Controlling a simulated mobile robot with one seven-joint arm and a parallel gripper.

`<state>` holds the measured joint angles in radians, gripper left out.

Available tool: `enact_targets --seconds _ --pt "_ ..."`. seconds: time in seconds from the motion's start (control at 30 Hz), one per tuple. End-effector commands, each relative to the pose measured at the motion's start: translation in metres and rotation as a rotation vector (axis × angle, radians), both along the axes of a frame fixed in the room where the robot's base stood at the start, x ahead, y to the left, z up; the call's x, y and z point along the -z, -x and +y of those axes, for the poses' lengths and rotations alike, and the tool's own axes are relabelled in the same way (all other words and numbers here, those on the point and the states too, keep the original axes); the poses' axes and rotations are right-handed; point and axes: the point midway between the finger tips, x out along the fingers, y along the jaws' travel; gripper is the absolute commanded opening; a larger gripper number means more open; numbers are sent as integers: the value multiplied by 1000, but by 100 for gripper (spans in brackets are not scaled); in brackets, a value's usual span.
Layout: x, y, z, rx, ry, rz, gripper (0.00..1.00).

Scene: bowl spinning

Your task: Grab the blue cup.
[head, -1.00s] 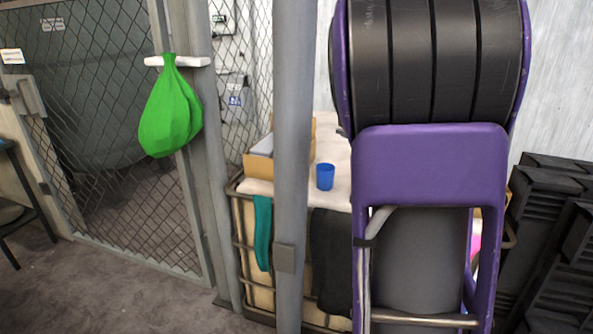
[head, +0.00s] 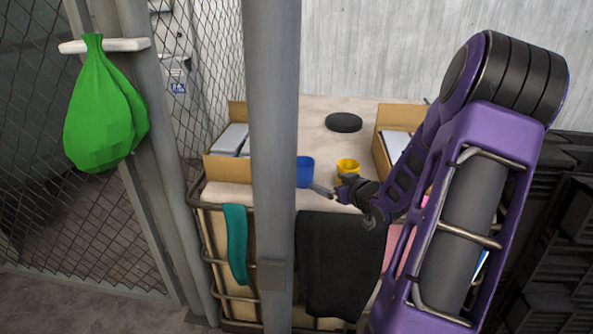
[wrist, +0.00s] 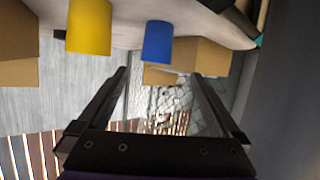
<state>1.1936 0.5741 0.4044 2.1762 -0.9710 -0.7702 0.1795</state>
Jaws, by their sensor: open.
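The blue cup (head: 305,171) stands on the pale tabletop (head: 322,132), its left side partly hidden by a grey post in the head view. My gripper (head: 322,190) is just right of and in front of the cup, pointing toward it. In the wrist view, the blue cup (wrist: 158,42) shows upside down beyond the fingertips, lined up with the gap between them. My gripper (wrist: 160,73) is open and empty, with the fingers wide apart. I cannot tell exactly how far the cup is from the fingertips.
A yellow cup (head: 347,168) stands right of the blue one. Cardboard boxes (head: 227,168) flank the tabletop, and a black disc (head: 343,122) lies behind. The grey post (head: 273,110) rises in front. Teal (head: 237,245) and black cloths (head: 340,260) hang from the front rail.

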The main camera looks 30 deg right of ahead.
Motion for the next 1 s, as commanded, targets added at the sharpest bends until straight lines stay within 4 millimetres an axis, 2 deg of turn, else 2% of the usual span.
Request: enact_targets --seconds 0.17,0.27,0.6,0.73,1.0 --pt "4 -2 -2 22 -53 -18 100" --pt "10 -17 -1 18 -53 -18 100" --pt "35 -86 -5 18 -50 -18 100" --pt "41 -103 -7 19 -50 -17 100" --pt "48 -122 -10 20 -50 -16 100"
